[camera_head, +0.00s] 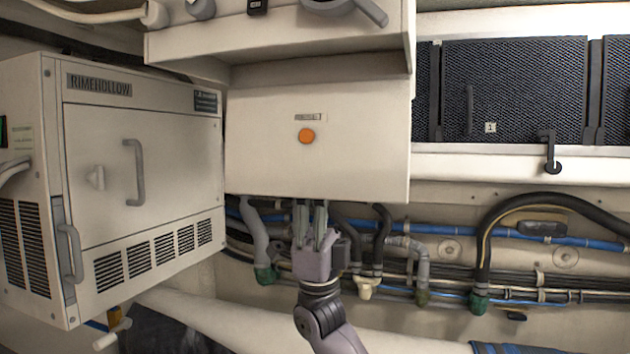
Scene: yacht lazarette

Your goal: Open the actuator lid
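A cream housing front (255,150) with an orange button (306,136) and a small label above it fills the centre. It looks closed, and I take it for the actuator lid, though no readable label confirms this. My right gripper (311,207) points upward at the middle of its lower edge, with the arm coming from below. Its two fingers stand close together with a narrow gap. Their tips reach the edge; whether they touch it or pinch it I cannot tell. My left gripper is not in view.
A white RIMEHOLLOW cabinet (90,185) with a grey handle (136,172) stands at left. An overhanging panel (280,40) sits above the housing. Pipes and blue hoses (590,243) run along the wall below. Black mesh panels (515,85) with a latch (551,155) are at right.

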